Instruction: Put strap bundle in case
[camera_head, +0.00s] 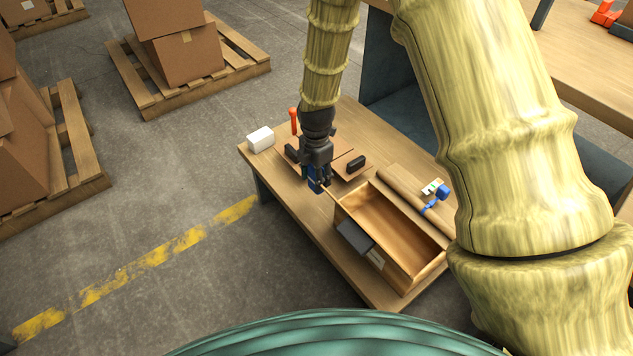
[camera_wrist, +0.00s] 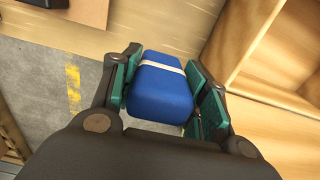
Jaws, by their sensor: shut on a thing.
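The strap bundle (camera_wrist: 160,95) is a blue block with a pale band across it. My gripper (camera_wrist: 168,85) is shut on it, with green pads on either side. In the head view the blue bundle (camera_head: 314,187) hangs under my gripper (camera_head: 319,180), near the table's left front edge. The case (camera_head: 348,212) is an open wooden box on the table, just right of my gripper. Its visible floor looks empty, and part of its right end is near my arm. In the wrist view the case (camera_wrist: 235,45) is at the upper right, beside the bundle and apart from it.
The wooden table (camera_head: 365,285) also holds a white box (camera_head: 260,139), an orange-handled item (camera_head: 294,121) and a black block (camera_head: 356,163). A dark panel (camera_head: 355,237) is on the case's front side. A blue-and-white item (camera_head: 439,191) lies behind the case. Cartons on pallets stand left.

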